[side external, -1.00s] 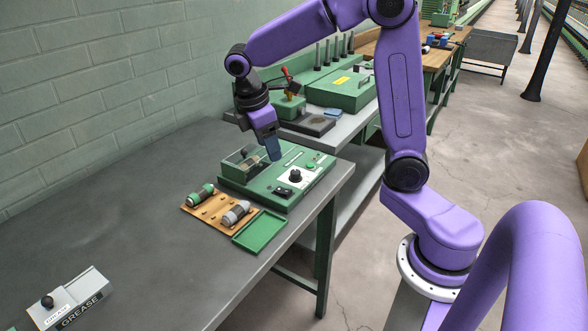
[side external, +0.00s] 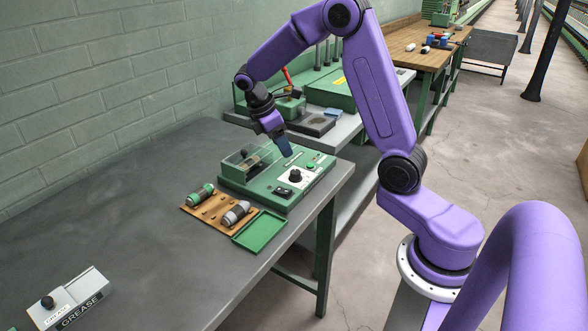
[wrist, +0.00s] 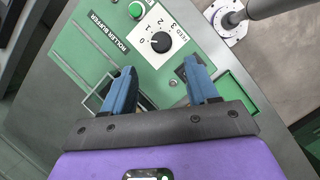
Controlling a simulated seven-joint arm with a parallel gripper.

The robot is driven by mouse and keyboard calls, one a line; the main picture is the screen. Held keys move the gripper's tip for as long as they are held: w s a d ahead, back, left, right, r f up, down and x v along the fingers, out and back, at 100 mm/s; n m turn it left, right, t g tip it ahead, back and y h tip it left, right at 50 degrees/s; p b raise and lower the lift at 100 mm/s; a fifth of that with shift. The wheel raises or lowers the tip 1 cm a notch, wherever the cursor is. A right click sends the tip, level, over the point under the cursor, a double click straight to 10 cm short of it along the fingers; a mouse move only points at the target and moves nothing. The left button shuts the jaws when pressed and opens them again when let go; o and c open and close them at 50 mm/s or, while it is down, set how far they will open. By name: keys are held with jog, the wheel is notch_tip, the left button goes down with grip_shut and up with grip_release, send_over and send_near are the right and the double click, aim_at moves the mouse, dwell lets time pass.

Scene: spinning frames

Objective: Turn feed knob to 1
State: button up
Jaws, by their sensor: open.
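The black feed knob (side external: 296,175) sits on a white plate on the green machine (side external: 262,190). In the wrist view the knob (wrist: 160,42) shows beyond my fingertips, beside the word FEED and a number scale. I cannot tell surely which number its pointer marks. My gripper (side external: 285,151) is open, with blue fingers, and hangs above the machine, just up and left of the knob in the side view. In the wrist view the fingers of my gripper (wrist: 159,70) are spread apart with nothing between them. They do not touch the knob.
A green button (wrist: 136,9) is near the knob. A clear-covered box (side external: 245,158) stands on the machine's left. A wooden board (side external: 213,212) with rollers and a green tray (side external: 260,231) lie in front. A grease box (side external: 72,299) is far left. The grey bench is otherwise clear.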

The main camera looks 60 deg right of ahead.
aim_at(296, 171)
jog(key=x, duration=1)
jog(key=shift+d+f, duration=0.1)
jog(key=shift+f, duration=0.2)
jog(key=c, duration=1)
